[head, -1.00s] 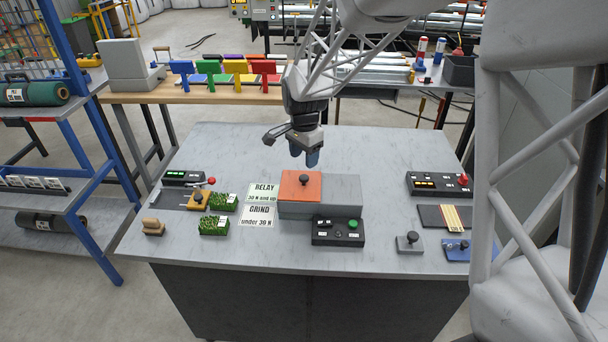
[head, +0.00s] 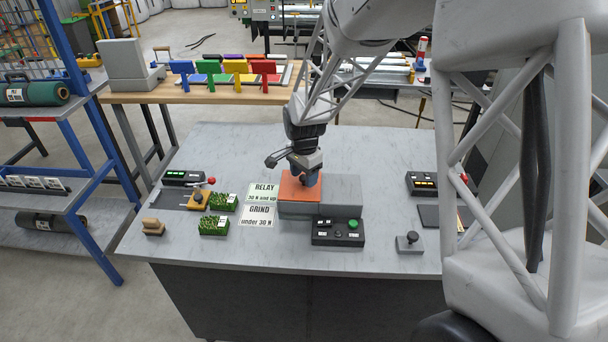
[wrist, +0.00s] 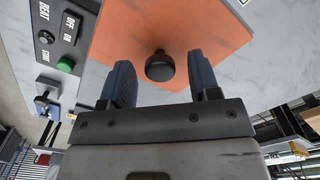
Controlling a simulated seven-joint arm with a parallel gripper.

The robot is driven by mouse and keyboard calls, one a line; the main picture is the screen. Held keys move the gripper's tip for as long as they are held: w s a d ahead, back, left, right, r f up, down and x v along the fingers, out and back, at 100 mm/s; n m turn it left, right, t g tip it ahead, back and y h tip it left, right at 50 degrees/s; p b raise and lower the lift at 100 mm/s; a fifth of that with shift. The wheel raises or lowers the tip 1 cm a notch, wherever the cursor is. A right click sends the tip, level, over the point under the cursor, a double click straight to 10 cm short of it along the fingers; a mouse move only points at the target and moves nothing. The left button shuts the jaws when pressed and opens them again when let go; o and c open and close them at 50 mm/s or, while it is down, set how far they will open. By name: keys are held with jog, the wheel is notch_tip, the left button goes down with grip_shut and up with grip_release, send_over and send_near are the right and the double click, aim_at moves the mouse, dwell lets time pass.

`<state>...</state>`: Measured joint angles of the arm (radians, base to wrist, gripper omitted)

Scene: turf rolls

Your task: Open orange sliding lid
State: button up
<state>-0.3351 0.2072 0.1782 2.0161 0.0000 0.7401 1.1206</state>
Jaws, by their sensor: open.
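The orange sliding lid (head: 296,192) lies on top of the grey box (head: 341,195) and covers its left part. Its black knob (wrist: 160,66) shows in the wrist view; in the head view my gripper hides it. My gripper (head: 308,180) is low over the lid, pointing down. In the wrist view its two blue fingers (wrist: 165,84) are apart, one to each side of the knob in the picture. I see no contact between the fingers and the knob.
A black control box (head: 338,231) with a green button stands in front of the grey box. Signs (head: 260,205) and turf pieces (head: 214,225) lie to the left. A small block with a black knob (head: 410,242) is at the right.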

grip_shut()
jog(key=d, duration=1.1)
jog(key=shift+d, duration=0.3)
grip_release()
jog(key=shift+r, duration=0.15)
notch_tip(320, 180, up, 8)
jog(key=shift+f, duration=0.2)
dwell(0.4)
dwell(0.3)
